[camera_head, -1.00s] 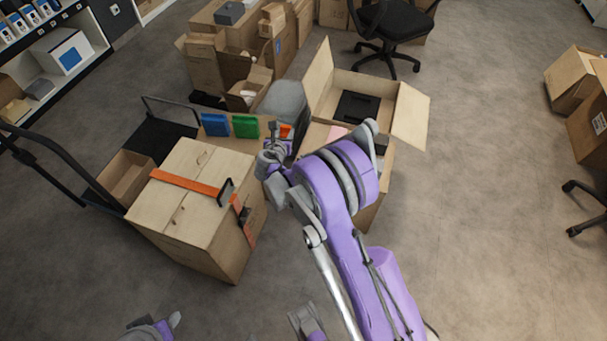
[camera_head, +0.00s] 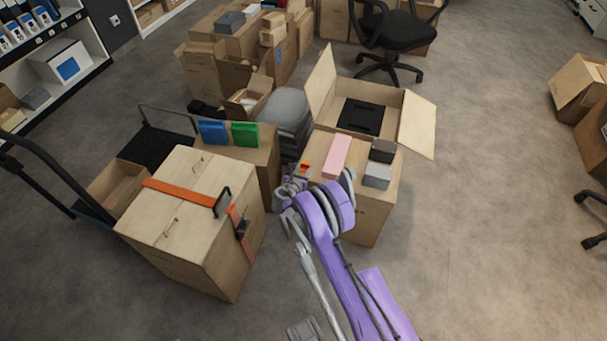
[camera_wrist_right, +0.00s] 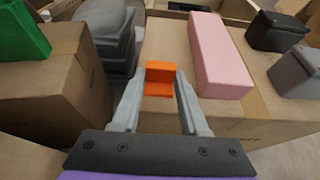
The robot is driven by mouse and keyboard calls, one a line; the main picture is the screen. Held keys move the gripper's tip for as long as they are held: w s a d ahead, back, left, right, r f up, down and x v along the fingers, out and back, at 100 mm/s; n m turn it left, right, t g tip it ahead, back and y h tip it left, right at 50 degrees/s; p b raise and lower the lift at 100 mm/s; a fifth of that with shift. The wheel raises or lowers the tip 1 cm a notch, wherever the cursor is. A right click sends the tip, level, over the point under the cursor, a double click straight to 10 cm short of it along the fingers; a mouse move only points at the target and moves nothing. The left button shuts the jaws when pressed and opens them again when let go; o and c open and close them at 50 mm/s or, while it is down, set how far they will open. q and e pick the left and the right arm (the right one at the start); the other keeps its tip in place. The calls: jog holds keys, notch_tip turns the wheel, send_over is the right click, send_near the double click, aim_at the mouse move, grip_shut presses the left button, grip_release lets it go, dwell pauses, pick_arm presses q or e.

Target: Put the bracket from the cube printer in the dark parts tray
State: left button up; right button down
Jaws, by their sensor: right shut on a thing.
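A small orange L-shaped bracket (camera_wrist_right: 158,82) is between the fingertips of my right gripper (camera_wrist_right: 161,90), which is shut on it. The bracket also shows in the head view (camera_head: 306,167), at the left edge of a carton top. I cannot tell whether it touches the carton. A flat black tray-like thing (camera_head: 360,117) lies inside an open carton (camera_head: 388,95) behind and to the right of my right gripper (camera_head: 302,175). I cannot make out a cube printer for certain. My left gripper is out of view.
A pink block (camera_head: 336,155), a dark box (camera_head: 383,150) and a grey box (camera_head: 377,175) stand on the carton beside the bracket. Grey stacked bins (camera_head: 286,112) and blue (camera_head: 213,132) and green (camera_head: 245,133) blocks are left. A strapped carton (camera_head: 180,200) stands front left.

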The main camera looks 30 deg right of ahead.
jog(key=shift+f, duration=1.3)
jog(key=shift+f+b, duration=0.25)
jog(key=shift+b, duration=0.2)
jog(key=shift+c, duration=2.1)
grip_release()
jog(key=shift+r, duration=0.1)
jog(key=shift+r, duration=0.1)
